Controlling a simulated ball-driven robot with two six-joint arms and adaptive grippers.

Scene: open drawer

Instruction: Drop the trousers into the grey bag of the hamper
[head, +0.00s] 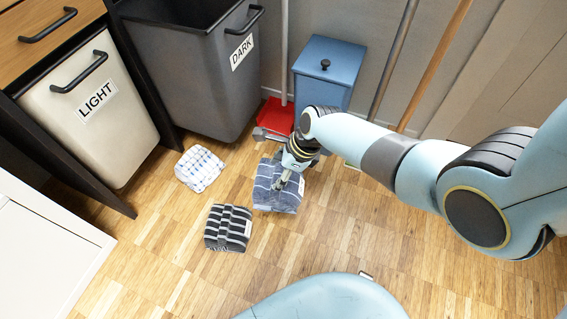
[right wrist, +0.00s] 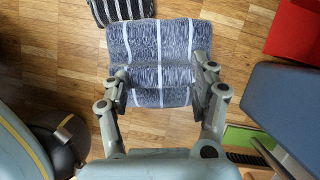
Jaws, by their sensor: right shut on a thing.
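The grey bag (head: 190,75) of the hamper is pulled out at the upper left, open at the top, with a DARK label. A folded blue cloth with white stripes (head: 265,193), perhaps the trousers, is at the floor in front of the blue bin. It also shows in the right wrist view (right wrist: 150,42). My right gripper (head: 281,183) is over it from above, and its fingers (right wrist: 162,92) are shut on the cloth from both sides. I cannot tell whether the cloth is lifted. My left gripper is not in view.
A black-and-white striped folded cloth (head: 228,228) and a white patterned cloth (head: 199,168) lie on the wood floor. The cream LIGHT bag (head: 88,125) is left of the grey one. A blue lidded bin (head: 325,75), a red dustpan (head: 276,116) and poles stand behind.

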